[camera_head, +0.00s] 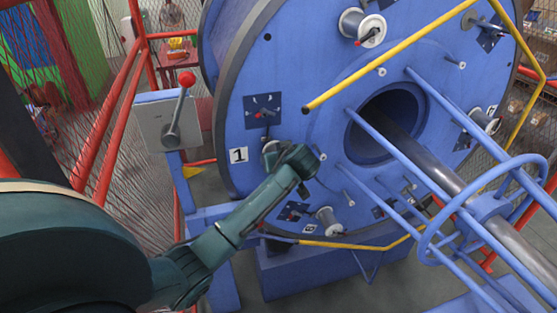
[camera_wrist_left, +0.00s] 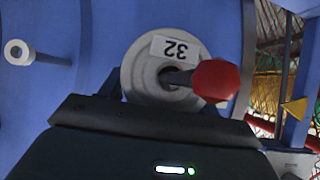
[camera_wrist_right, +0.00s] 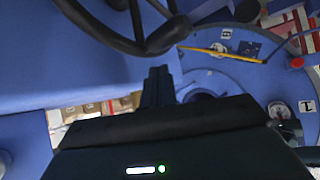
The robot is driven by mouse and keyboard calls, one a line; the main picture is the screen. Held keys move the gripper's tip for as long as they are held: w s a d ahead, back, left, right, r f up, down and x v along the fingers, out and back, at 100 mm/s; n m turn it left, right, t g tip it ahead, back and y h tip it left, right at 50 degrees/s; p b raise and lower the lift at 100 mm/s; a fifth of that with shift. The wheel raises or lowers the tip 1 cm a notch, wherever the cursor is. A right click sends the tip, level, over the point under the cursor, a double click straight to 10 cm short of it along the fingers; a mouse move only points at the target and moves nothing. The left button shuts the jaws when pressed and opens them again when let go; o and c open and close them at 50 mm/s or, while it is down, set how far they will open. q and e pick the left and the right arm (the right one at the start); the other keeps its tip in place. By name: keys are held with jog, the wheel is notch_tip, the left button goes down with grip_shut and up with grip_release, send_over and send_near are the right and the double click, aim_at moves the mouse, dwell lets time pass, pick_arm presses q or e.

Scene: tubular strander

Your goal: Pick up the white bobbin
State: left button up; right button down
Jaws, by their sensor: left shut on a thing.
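The white bobbin (camera_wrist_left: 148,66) carries a label reading 32 in the left wrist view. It sits against the blue disc, with a red-knobbed pin (camera_wrist_left: 215,80) sticking out at its middle. My left gripper (camera_wrist_left: 155,100) is shut on the bobbin; its fingers are mostly hidden below the bobbin. In the head view the bobbin (camera_head: 269,147) shows only partly behind my left gripper (camera_head: 285,155), near the plate marked 1. My right gripper (camera_wrist_right: 158,85) is outside the head view; in its wrist view its fingers look together, with nothing visible between them.
The large blue disc (camera_head: 240,120) bears other bobbins (camera_head: 362,27) and short pegs. Yellow bars (camera_head: 390,55) and blue rods (camera_head: 440,200) run in front of it. A grey box with a red-knobbed lever (camera_head: 168,122) stands left, beside red mesh fencing (camera_head: 115,110).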

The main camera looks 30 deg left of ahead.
pick_arm(q)
jog(key=c, duration=0.6)
jog(key=shift+r, duration=0.1)
jog(key=shift+c, duration=0.4)
jog(key=shift+r, duration=0.1)
jog(key=s+d, duration=1.1)
jog(key=d, duration=0.2)
jog(key=shift+s+d, duration=0.3)
jog(key=shift+d, duration=0.05)
jog(key=shift+s+d, duration=0.1)
